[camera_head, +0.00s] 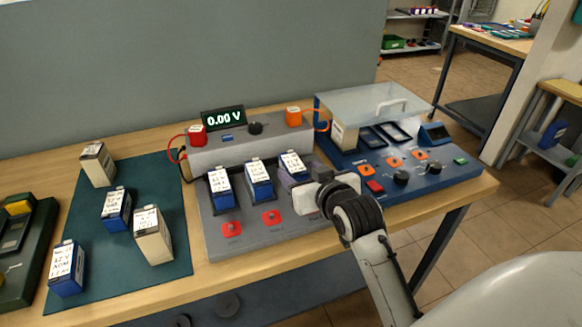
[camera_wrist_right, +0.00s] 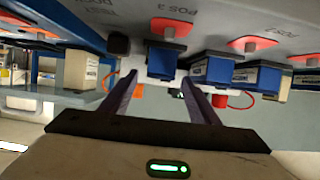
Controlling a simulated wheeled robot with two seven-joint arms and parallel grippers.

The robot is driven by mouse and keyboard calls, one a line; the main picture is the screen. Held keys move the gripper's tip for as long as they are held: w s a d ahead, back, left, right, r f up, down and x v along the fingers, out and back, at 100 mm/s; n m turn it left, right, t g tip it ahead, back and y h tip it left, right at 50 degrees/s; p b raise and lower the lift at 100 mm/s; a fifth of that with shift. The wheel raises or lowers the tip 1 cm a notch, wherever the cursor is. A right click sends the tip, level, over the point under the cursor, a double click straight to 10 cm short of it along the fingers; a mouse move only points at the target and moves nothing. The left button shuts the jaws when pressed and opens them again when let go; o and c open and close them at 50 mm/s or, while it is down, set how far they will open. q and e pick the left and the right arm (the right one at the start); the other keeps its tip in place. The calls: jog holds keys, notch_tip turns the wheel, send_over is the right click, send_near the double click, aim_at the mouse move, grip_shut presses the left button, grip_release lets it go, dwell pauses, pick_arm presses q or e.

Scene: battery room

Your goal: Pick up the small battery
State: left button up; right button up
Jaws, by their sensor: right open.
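Several box-shaped batteries show in the head view; which one is the small battery I cannot tell for sure. Three blue, white-topped ones stand in the grey tester: a left one (camera_head: 220,188), a middle one (camera_head: 259,182) and a right one (camera_head: 292,164). On the green mat (camera_head: 90,285) are two blue (camera_head: 116,209) and two beige (camera_head: 153,238) batteries. My right gripper (camera_head: 296,180) is open at the right blue battery. In the right wrist view its fingers (camera_wrist_right: 160,82) point at that battery (camera_wrist_right: 168,62), at POS 3, one on each side; contact is unclear. My left gripper is not in view.
The grey tester (camera_head: 245,228) has a display (camera_head: 223,119) reading 0.00 V and red buttons in front. To its right, a blue unit (camera_head: 400,180) has a clear lid (camera_head: 370,102) over a beige battery. A dark green device (camera_head: 20,245) stands at far left.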

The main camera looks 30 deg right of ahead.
aim_at(296, 169)
jog(key=shift+f+x, duration=0.15)
jog(key=shift+x, duration=1.4)
jog(key=shift+f+x, duration=0.15)
jog(key=shift+x, duration=1.45)
jog(key=shift+s, duration=0.15)
grip_shut()
jog(key=shift+r, duration=0.25)
